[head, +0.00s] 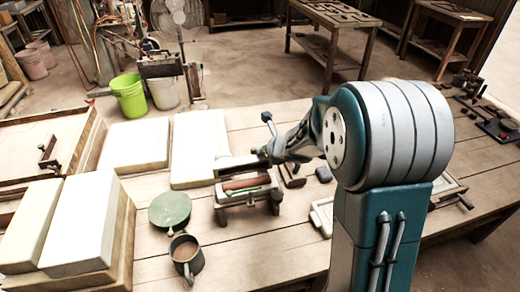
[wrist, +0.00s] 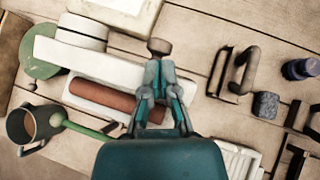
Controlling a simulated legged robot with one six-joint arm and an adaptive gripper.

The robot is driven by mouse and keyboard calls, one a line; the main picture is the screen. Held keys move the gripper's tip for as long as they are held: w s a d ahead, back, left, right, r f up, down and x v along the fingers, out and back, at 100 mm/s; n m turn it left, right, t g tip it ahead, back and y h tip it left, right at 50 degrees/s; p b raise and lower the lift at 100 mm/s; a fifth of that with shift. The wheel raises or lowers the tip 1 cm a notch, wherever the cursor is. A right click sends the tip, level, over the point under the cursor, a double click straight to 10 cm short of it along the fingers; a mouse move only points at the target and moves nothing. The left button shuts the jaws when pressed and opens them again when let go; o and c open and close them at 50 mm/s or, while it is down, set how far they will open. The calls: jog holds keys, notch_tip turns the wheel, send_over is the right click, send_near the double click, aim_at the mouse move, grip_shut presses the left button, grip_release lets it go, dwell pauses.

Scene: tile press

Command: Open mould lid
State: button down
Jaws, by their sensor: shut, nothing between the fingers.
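A pale framed piece with a dark handle, which looks like the mould with its lid lying flat, is on the table behind my arm. Its right part (head: 448,190) and left edge (head: 321,218) show in the head view; my arm hides its middle. A pale ridged corner, likely of the same piece, shows low in the wrist view (wrist: 240,160). My gripper (head: 272,150) is shut and empty, left of this piece and above the tray with the red-brown roller. Its fingertips meet at a dark brown end in the wrist view (wrist: 159,50).
A dark handled bracket (wrist: 233,72), small dark block (wrist: 265,104) and blue jar (wrist: 300,68) lie to the right. Pale slabs (head: 75,230) fill the table's left.

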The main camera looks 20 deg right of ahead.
jog(key=shift+w+a+f, duration=0.15)
jog(key=shift+w+f, duration=0.15)
jog(key=shift+w, duration=0.25)
jog(key=shift+w+f, duration=0.3)
jog(key=shift+w, duration=0.6)
jog(key=shift+w+f, duration=0.3)
jog(key=shift+w, duration=0.55)
